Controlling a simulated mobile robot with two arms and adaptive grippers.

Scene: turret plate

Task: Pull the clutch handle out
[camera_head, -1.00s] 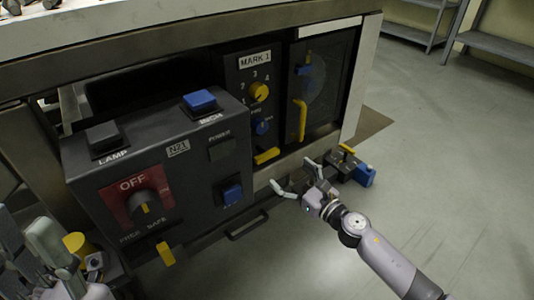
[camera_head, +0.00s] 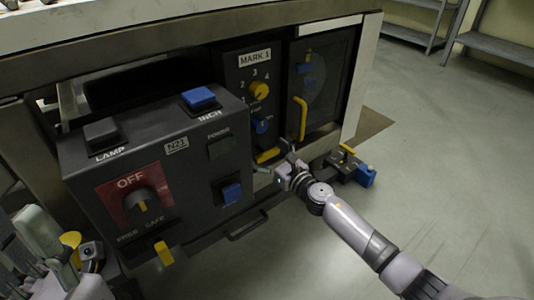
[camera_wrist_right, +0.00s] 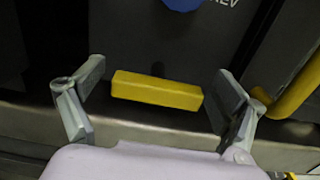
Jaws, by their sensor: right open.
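A short yellow bar handle (camera_head: 267,155), seemingly the clutch handle, sits low on the dark MARK 1 panel. No readable label names it. My right gripper (camera_head: 277,162) is open just in front of it. In the right wrist view the yellow bar (camera_wrist_right: 157,91) lies level between the two spread fingers (camera_wrist_right: 160,100). A gap shows at each end of the bar, and neither finger visibly touches it. My left gripper (camera_head: 65,250) is at the lower left of the head view, partly cut off, and its opening is unclear.
A grey control box (camera_head: 160,165) with buttons and an OFF switch juts out left of the handle. A bent yellow handle (camera_head: 300,118) is close on the right. A blue and black device (camera_head: 350,168) is beyond the cabinet's right end.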

